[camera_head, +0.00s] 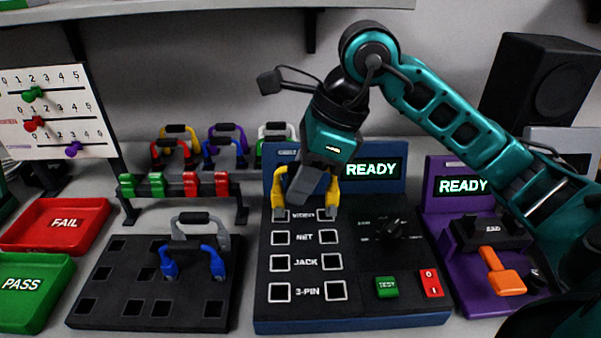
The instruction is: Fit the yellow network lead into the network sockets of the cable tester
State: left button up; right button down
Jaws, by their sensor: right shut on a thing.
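A yellow lead (331,194), an arch with two ends pointing down, is at the upper left of the blue cable tester (350,325). My right gripper (304,188) comes down over it and is shut on its top. The lead's ends appear over the VIDEO row; I cannot tell whether they touch the panel. The NET sockets (279,238) (328,237), just below that row in the picture, look empty. The tester's screen (371,169) reads READY. My left gripper is not in view.
A dark board (120,275) with a blue lead (215,262) is left of the tester. A rack behind holds several leads, one yellow (180,130). Red FAIL (100,208) and green PASS (63,275) trays are far left. A purple READY station (462,290) stands right.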

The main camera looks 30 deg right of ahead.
notch_tip(320, 180, down, 3)
jog(key=shift+f+b, duration=0.1)
jog(key=shift+b, duration=0.95)
jog(key=shift+f+b, duration=0.65)
jog(key=shift+f, duration=0.25)
pick_arm(q)
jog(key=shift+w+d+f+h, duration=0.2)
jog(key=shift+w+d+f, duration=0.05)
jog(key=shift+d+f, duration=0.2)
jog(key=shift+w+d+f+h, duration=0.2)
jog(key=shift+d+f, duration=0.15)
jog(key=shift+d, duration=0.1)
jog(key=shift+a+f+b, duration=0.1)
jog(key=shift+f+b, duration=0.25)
jog(key=shift+b, duration=0.15)
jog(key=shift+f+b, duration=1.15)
pick_arm(e)
jog(key=shift+f, duration=0.95)
jog(key=c, duration=0.9)
grip_release()
